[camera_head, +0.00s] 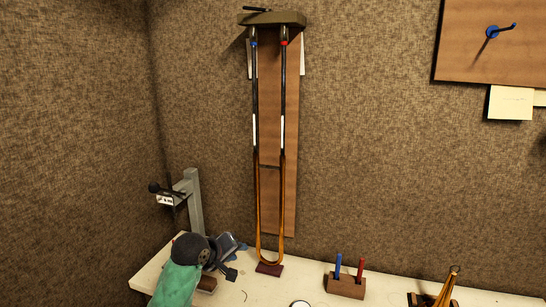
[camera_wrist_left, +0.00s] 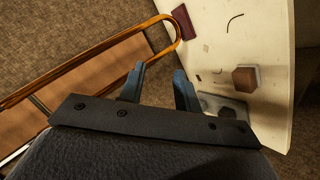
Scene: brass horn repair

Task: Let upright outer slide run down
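The outer slide (camera_head: 259,215) is a long upright brass U in front of a brown wooden board. Its bow hangs at the bottom, just above or on a dark red pad (camera_head: 268,269); I cannot tell whether they touch. Two dark tubes with white sections rise above it to a bracket (camera_head: 272,18), with blue and red marks near the top. My left gripper (camera_head: 236,258) is low, left of the bow. In the left wrist view its fingers (camera_wrist_left: 160,88) are apart with nothing between them, and the slide's bow (camera_wrist_left: 172,30) lies beyond them. My right gripper is not in view.
The pale bench (camera_head: 320,283) runs along the bottom. A wooden block with blue and red pegs (camera_head: 346,285) stands right of the slide. A grey post (camera_head: 194,205) with a small clamp stands left. A brass piece on a stand (camera_head: 446,290) is at lower right.

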